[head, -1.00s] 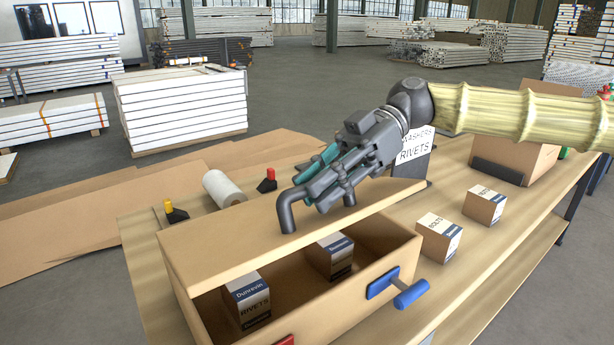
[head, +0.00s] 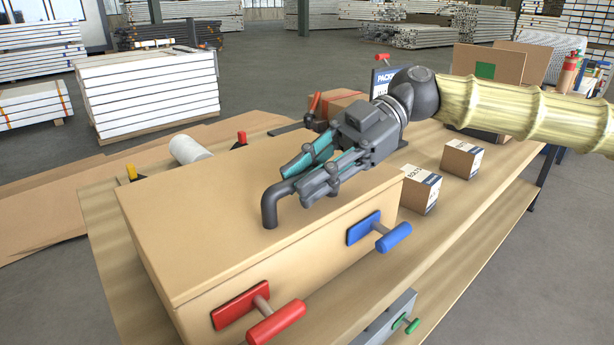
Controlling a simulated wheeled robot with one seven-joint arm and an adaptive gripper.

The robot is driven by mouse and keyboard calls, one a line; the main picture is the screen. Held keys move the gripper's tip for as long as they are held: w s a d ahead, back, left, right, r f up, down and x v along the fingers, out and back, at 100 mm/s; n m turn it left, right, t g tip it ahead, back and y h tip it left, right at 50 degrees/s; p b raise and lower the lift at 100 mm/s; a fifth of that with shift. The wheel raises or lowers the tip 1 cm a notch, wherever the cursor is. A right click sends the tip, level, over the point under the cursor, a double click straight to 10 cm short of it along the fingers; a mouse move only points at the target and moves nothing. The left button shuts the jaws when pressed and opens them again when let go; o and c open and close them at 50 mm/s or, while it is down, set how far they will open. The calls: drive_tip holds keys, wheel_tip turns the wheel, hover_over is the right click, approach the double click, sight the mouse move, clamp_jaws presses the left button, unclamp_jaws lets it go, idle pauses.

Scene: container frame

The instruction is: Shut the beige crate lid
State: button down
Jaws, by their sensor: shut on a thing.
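The beige crate (head: 325,260) stands on the wooden bench. Its lid (head: 205,215) lies over the top, and I see no gap along the front edge. The inside is hidden. A dark grey bent handle (head: 268,211) rises from the lid. My gripper (head: 296,181) is shut on this handle, with its teal-lined fingers around the upper bar. Part of the handle is hidden by the fingers.
Red (head: 275,322) and blue (head: 393,237) latch handles stick out from the crate's front. Two small cartons (head: 420,189) (head: 462,158) stand to the right. A white roll (head: 190,149) lies behind the crate. A grey part with a green handle (head: 405,324) is at the front.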

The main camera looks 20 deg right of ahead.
drive_tip(key=shift+f, duration=0.25)
drive_tip(key=c, duration=1.7)
unclamp_jaws()
drive_tip(key=o, duration=0.3)
drive_tip(key=shift+w+d+f, duration=0.1)
drive_tip(key=shift+d, duration=0.15)
drive_tip(key=shift+o, duration=0.2)
drive_tip(key=shift+a, duration=0.2)
drive_tip(key=v, duration=1.1)
drive_tip(key=shift+w+d, duration=0.1)
drive_tip(key=shift+d, duration=0.2)
drive_tip(key=shift+d+r, duration=0.2)
drive_tip(key=shift+r, duration=0.05)
drive_tip(key=shift+r, duration=0.1)
